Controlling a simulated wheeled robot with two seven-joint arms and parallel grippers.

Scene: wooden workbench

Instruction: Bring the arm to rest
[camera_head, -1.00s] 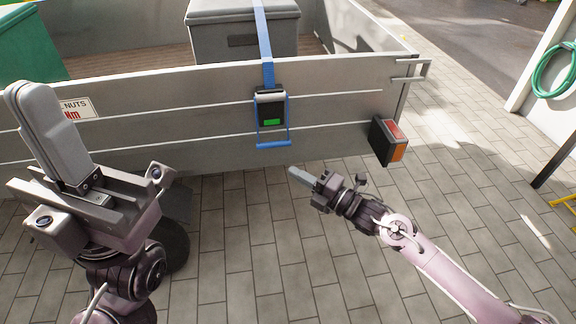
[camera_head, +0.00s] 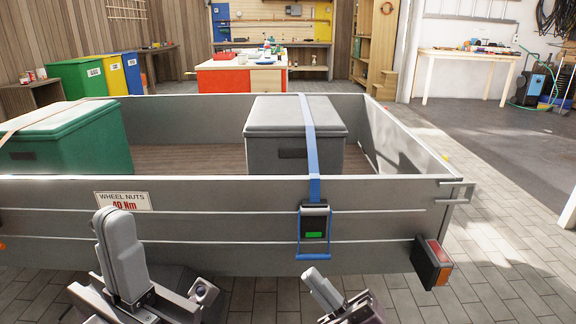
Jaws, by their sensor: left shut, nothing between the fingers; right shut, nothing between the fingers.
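My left gripper (camera_head: 124,258) is at the lower left, its grey fingers together and pointing up in front of the trailer's side wall. My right gripper (camera_head: 322,288) is at the lower middle, shut and empty, below the strap's ratchet buckle (camera_head: 314,222). The buckle hangs on the outside of the wall, with a green patch on its face and a blue handle bar at its bottom. The blue strap (camera_head: 310,135) runs over the grey box (camera_head: 276,150). Neither gripper appears to touch the buckle. Most of both arms is below the picture edge.
The grey trailer (camera_head: 400,198) spans the view, with a red and orange tail light (camera_head: 432,263) at its right corner. A green box (camera_head: 68,140) stands in its bed. Paved floor (camera_head: 510,250) is free on the right. Workbenches and bins stand far behind.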

